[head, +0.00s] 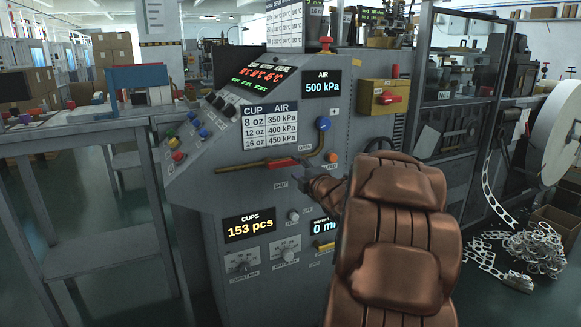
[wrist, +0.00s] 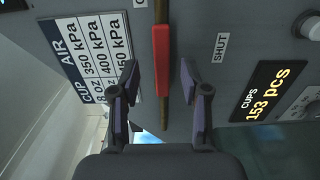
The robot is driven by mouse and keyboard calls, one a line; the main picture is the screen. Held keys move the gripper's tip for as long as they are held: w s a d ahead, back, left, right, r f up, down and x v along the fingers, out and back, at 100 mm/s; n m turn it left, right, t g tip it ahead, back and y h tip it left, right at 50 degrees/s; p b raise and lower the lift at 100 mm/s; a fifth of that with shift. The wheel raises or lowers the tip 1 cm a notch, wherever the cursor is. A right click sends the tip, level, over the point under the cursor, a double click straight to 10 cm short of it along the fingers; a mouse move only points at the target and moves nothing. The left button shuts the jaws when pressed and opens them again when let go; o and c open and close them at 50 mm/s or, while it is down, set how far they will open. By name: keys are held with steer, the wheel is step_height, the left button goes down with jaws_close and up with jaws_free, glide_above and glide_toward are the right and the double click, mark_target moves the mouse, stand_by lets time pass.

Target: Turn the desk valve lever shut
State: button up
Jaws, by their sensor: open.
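The desk valve lever is a red handle (head: 283,163) lying along a brass pipe on the sloped face of the grey machine desk in the head view. An OPEN label is just above it and a SHUT label below. In the wrist view the red lever (wrist: 161,60) runs up the picture, in line with the brass rod, with the SHUT label to its right. My gripper (wrist: 158,72) is open, its two dark fingers on either side of the lever with visible gaps. Contact cannot be seen. In the head view my brown arm hides most of the gripper.
A blue knob (head: 323,124) and an orange button (head: 332,157) are right of the lever. The cup and air table (head: 268,125) is above it, and a CUPS display (head: 249,226) below.

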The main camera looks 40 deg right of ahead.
mark_target(291, 164)
steer(key=shift+b+x, duration=0.3)
steer(key=shift+x, duration=2.45)
steer(key=shift+f, duration=0.1)
jaws_close()
